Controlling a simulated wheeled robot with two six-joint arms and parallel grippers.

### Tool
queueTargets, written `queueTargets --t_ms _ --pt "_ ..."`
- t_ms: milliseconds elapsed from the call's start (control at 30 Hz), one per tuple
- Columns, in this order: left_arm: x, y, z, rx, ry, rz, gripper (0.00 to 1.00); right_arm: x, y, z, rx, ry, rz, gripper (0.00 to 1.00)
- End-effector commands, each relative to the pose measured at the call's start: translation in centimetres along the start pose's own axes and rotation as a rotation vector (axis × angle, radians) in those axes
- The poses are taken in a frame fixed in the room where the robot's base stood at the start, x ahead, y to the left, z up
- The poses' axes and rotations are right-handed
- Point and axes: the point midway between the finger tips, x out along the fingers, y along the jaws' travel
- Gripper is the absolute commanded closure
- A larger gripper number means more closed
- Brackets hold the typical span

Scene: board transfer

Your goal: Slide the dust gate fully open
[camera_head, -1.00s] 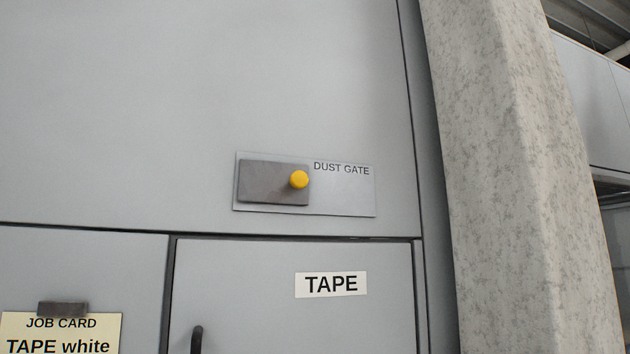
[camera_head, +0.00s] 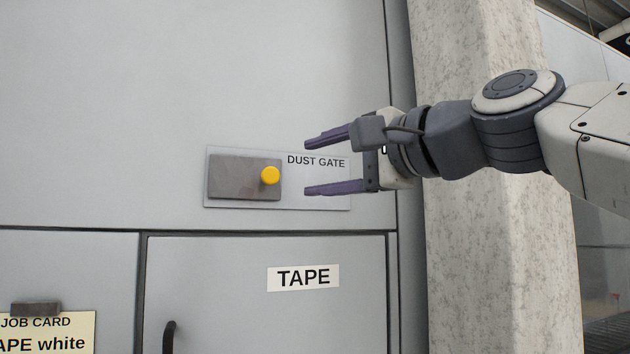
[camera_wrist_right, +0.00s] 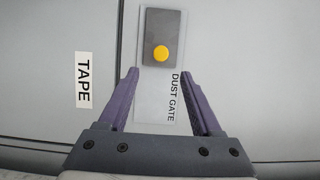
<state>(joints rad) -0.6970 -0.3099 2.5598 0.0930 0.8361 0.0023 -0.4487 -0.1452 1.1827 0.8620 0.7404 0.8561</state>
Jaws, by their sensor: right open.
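The dust gate is a dark grey sliding plate (camera_head: 232,178) with a round yellow knob (camera_head: 270,176), at the left part of a light backing panel (camera_head: 320,196) lettered DUST GATE. My right gripper (camera_head: 306,166) is open and empty, to the right of the knob, its purple fingers pointing left at it, one above and one below knob height. In the right wrist view the knob (camera_wrist_right: 161,53) lies beyond the fingertips, roughly between their lines, with a gap. The plate (camera_wrist_right: 163,28) also shows there. My left gripper is not in view.
Below the gate is a cabinet door with a TAPE label (camera_head: 303,277) and a dark handle (camera_head: 169,338). A job card (camera_head: 50,335) hangs under a clip at lower left. A concrete pillar (camera_head: 470,250) stands at right, behind my arm.

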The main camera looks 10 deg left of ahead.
Motion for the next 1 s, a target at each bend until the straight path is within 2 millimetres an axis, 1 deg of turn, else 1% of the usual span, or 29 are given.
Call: queueTargets --t_ms 33,167,400,500,600,767,1000 --pt "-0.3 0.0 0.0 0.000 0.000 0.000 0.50 0.4 -0.4 0.1 0.007 -0.004 -0.003 0.34" --pt "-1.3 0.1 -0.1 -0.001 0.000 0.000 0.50 2.2 -0.5 0.2 0.008 -0.006 -0.001 0.34" --pt "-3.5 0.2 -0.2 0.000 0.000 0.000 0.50 6.8 -0.6 0.1 0.005 -0.004 0.000 0.34" --pt "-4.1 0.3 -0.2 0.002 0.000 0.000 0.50 8.4 -0.5 0.1 0.005 -0.003 -0.001 0.34" --pt "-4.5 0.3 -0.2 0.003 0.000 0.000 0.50 9.4 -0.4 0.1 0.004 -0.003 -0.002 0.34" --pt "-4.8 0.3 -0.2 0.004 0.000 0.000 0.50 10.2 -0.2 0.1 0.002 -0.002 -0.003 0.34" --pt "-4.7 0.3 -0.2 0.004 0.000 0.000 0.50 10.2 -0.2 0.1 0.002 -0.001 -0.003 0.34"
